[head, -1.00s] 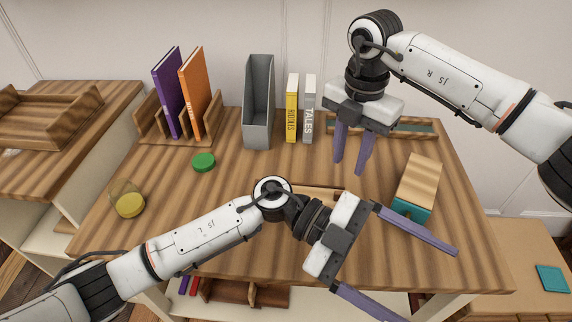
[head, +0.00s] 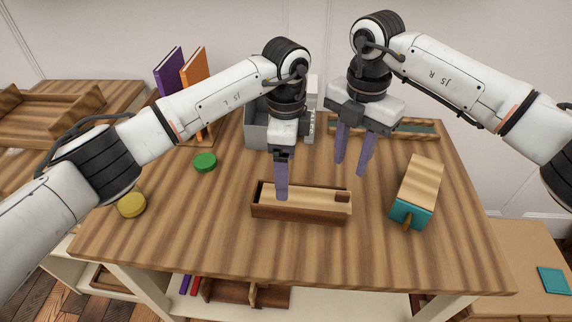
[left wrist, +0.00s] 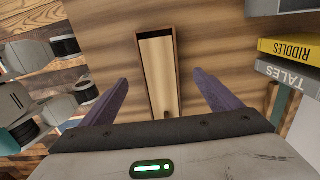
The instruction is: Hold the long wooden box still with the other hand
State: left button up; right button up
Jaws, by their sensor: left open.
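The long wooden box (head: 300,216) lies crosswise near the front middle of the table, with dark sides, a paler inside and a small dark patch at its right end. My left gripper (head: 281,197) points down at the box's left part, seen edge-on. In the left wrist view the box (left wrist: 172,105) lies between the two spread fingers of the left gripper (left wrist: 161,78), apart from both. Whether the fingertips reach below its rim cannot be told. My right gripper (head: 349,169) hangs open and empty behind and right of the box.
A wooden block with a teal end (head: 418,186) stands right of the box. A second long tray (head: 415,130) lies at the back. A green disc (head: 205,162) and a yellow disc (head: 132,205) lie left. Books and a grey file holder (head: 256,128) stand behind. The front strip is clear.

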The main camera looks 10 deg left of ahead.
aim_at(299, 202)
pick_arm(q)
notch_tip(299, 202, down, 10)
jog(key=shift+r, duration=0.15)
dwell(0.3)
jog(key=c, duration=1.3)
